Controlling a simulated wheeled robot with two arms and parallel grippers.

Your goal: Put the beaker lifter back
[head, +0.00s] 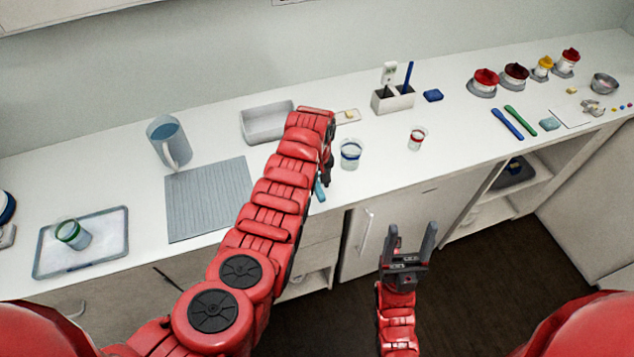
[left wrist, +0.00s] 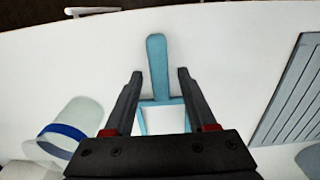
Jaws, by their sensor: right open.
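The beaker lifter (left wrist: 157,62) is light blue, with a flat handle and a square open frame. In the left wrist view it appears to lie on the white counter near its front edge. My left gripper (left wrist: 159,76) is open above it, with one finger on each side of it and gaps showing beside the handle. In the head view my left arm hides most of the lifter, and only a blue piece (head: 319,191) shows beside the left gripper (head: 326,172). My right gripper (head: 411,236) is open and empty, in front of the cabinets below counter height.
A blue-banded beaker (head: 350,154) stands close to the right of my left gripper. A grey ribbed mat (head: 208,200), a jug (head: 168,142) and a grey tray (head: 262,124) are to the left.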

